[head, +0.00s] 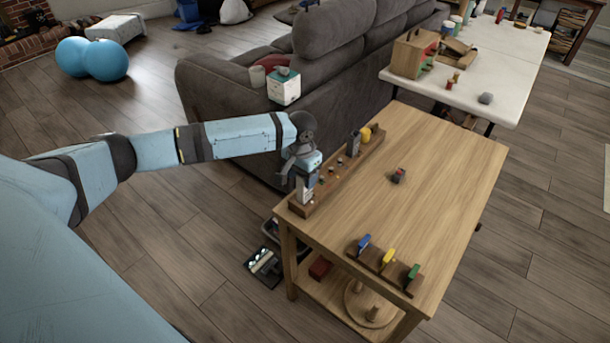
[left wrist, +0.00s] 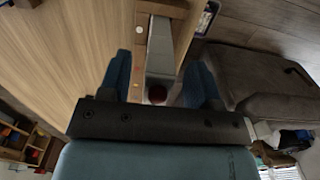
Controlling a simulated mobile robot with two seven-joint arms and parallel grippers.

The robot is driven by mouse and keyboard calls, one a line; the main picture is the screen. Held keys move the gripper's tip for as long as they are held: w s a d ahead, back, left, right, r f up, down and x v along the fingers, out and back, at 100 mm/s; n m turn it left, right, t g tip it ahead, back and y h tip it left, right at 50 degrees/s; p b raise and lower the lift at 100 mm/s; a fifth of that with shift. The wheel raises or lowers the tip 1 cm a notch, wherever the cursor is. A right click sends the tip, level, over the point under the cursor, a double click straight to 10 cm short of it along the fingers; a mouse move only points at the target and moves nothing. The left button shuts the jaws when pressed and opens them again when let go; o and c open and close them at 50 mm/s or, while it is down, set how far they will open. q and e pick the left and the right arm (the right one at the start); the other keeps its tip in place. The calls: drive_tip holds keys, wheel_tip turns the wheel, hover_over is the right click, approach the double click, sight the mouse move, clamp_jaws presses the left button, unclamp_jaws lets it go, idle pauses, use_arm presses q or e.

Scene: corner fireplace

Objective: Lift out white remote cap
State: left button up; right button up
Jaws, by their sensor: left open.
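A white upright piece (head: 304,193), likely the white remote cap, stands at the near left end of a long brown wooden holder (head: 326,190) on the wooden table. My left gripper (head: 303,174) is right above this piece in the head view and hides its top. In the left wrist view the two blue fingers of my left gripper (left wrist: 161,72) are spread apart. A grey-white block (left wrist: 161,45) with a dark red round spot near its lower end shows between them. I cannot tell whether either finger touches it. My right gripper is out of view.
The holder also carries a grey upright piece (head: 353,143) and a yellow ball (head: 365,134). A small grey and red object (head: 398,175) lies mid-table. A rack with blue, yellow and green pieces (head: 371,256) is at the near edge. A grey sofa (head: 330,70) stands close behind.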

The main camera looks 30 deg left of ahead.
use_arm(q)
drive_tip(key=c, duration=0.9)
